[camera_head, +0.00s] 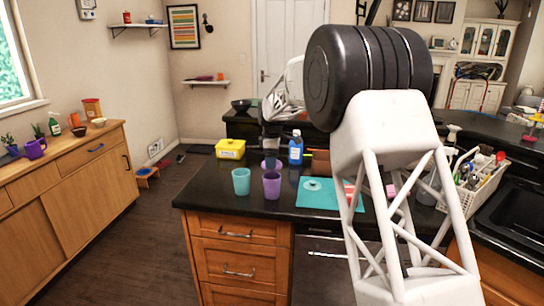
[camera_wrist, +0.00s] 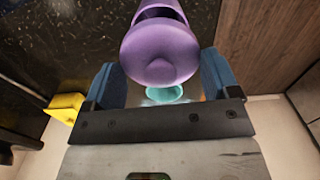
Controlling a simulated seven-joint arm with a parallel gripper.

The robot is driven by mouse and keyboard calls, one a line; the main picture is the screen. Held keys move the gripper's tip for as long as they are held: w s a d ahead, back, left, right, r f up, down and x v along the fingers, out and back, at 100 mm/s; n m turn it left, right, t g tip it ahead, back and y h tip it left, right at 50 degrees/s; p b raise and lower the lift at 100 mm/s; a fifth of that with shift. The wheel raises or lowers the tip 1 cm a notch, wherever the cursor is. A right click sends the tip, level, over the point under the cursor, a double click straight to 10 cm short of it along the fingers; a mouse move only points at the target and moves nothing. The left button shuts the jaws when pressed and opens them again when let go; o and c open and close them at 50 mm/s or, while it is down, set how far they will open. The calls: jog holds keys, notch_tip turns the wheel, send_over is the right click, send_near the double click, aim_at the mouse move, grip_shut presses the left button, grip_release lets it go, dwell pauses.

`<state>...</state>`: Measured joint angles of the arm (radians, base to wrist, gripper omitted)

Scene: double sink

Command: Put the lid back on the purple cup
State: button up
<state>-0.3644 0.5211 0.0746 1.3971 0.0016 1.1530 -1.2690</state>
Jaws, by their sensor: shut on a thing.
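The purple cup (camera_head: 272,185) stands upright on the black counter, close to the right of a teal cup (camera_head: 241,181). My gripper (camera_head: 270,153) points down over the counter, behind the two cups. It is shut on a purple piece that looks like the lid (camera_head: 270,164). In the wrist view this purple lid (camera_wrist: 158,50) sits between the blue fingers of my gripper (camera_wrist: 160,82), with its rounded end towards the camera. A teal rim (camera_wrist: 166,93) shows just below it. I cannot tell whether the held piece touches the counter.
A yellow box (camera_head: 230,149) and a blue bottle (camera_head: 296,148) stand behind the cups. A teal mat (camera_head: 318,200) with a small round thing on it lies to the right. A white basket (camera_head: 472,185) stands near the sink (camera_head: 515,220). The counter's front edge is close to the cups.

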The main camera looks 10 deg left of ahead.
jog(key=shift+f, duration=2.2)
jog(key=shift+f, duration=0.2)
dwell(1.0)
jog(key=o, duration=0.8)
jog(key=shift+c, duration=0.2)
jog(key=shift+r, duration=0.25)
jog(key=shift+r, duration=3.25)
jog(key=shift+c, duration=0.2)
grip_shut()
